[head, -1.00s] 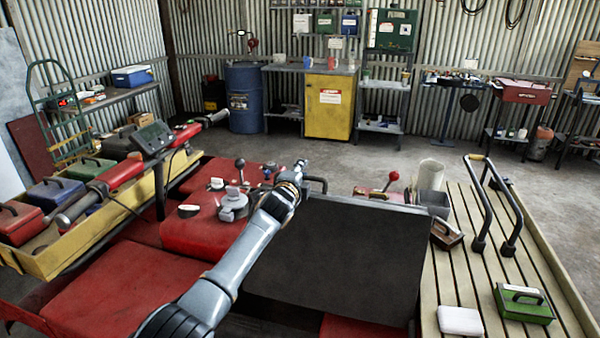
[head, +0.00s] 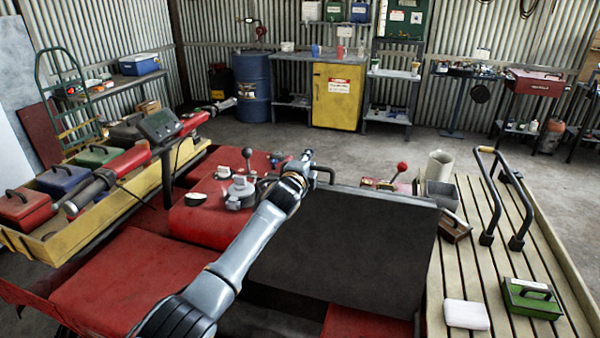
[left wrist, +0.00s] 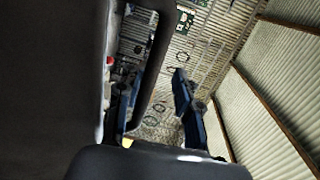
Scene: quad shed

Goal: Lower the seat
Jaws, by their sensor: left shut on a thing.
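The seat (head: 345,240) is a dark, flat panel in the middle of the head view, tilted up above the red body of the quad. A dark handle (head: 325,172) stands at its upper left edge. My left gripper (head: 308,160) is at this handle and shut on it. In the left wrist view the handle (left wrist: 158,55) is a bent dark bar by my blue fingers (left wrist: 158,105), and the dark seat (left wrist: 50,90) fills the left side. The exact contact is hard to see. My right gripper is not in view.
A slatted rack (head: 470,270) on the right carries a green box (head: 530,298), a white block (head: 466,314) and a bent rail (head: 490,195). A red-knobbed lever (head: 402,167) stands behind the seat. A yellow tray (head: 75,228) with several toolboxes lies left.

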